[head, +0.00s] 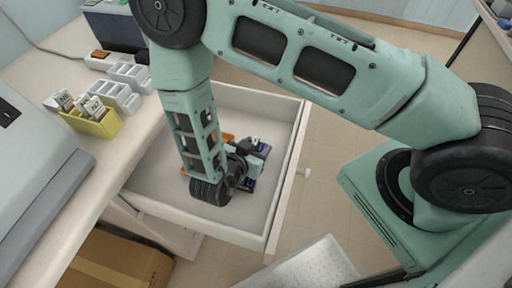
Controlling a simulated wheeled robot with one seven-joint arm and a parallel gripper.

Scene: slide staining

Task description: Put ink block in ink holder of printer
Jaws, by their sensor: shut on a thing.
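My gripper (257,166) is low inside the open white drawer (277,116), pointing to the right. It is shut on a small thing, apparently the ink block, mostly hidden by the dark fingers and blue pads. A small white patch shows by the upper finger. Orange parts (229,137) show behind my forearm in the drawer; what they belong to is hidden. A grey machine (35,165) stands on the counter at the left, and a dark blue machine (117,32) stands at the back. I cannot tell which one is the printer, and no ink holder is clearly visible.
On the counter (118,150) are a yellow holder with labelled slides (97,124) and white racks (118,97). The drawer walls surround my gripper. A cardboard box (115,264) is below the counter. Open floor (335,130) lies right of the drawer.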

